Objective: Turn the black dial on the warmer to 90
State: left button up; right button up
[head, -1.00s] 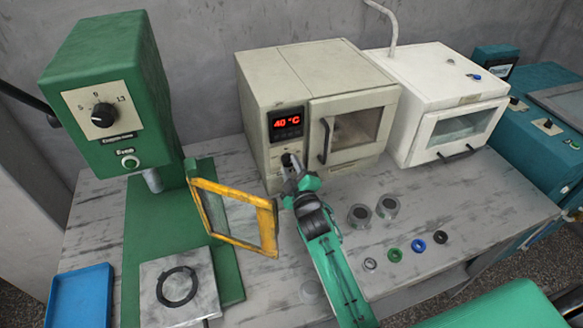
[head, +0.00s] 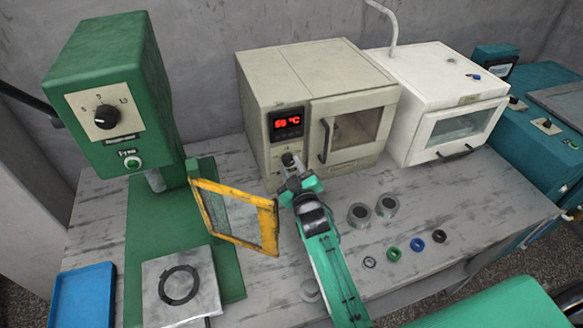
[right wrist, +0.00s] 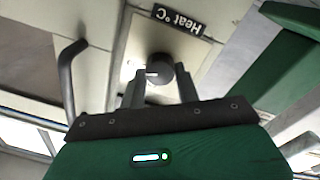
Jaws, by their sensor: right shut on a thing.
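The warmer (head: 285,78) is the beige box with a glass door at the back middle of the table. Its red display (head: 287,122) reads in the fifties °C; the last digit is hard to make out. The black dial (right wrist: 158,68) sits on the warmer's front panel under a "Heat °C" label (right wrist: 180,20), with a white mark on its face. My right gripper (right wrist: 159,88) is shut on the dial, one finger on each side. In the head view the right gripper (head: 290,166) reaches the panel below the display and partly covers the dial. My left gripper is not in view.
A yellow-framed guard (head: 268,228) of the green press (head: 110,85) stands close left of my right arm. Metal cylinders (head: 359,214) and several small rings (head: 394,254) lie to its right. A white oven (head: 440,95) stands right of the warmer. The warmer's door handle (right wrist: 68,80) is near the gripper.

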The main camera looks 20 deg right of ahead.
jog(key=shift+f, duration=0.1)
jog(key=o, duration=1)
jog(key=shift+c, duration=0.2)
jog(key=s+b, duration=0.3)
jog(key=s, duration=1.1)
jog(key=shift+f, duration=0.2)
jog(key=shift+w, duration=0.1)
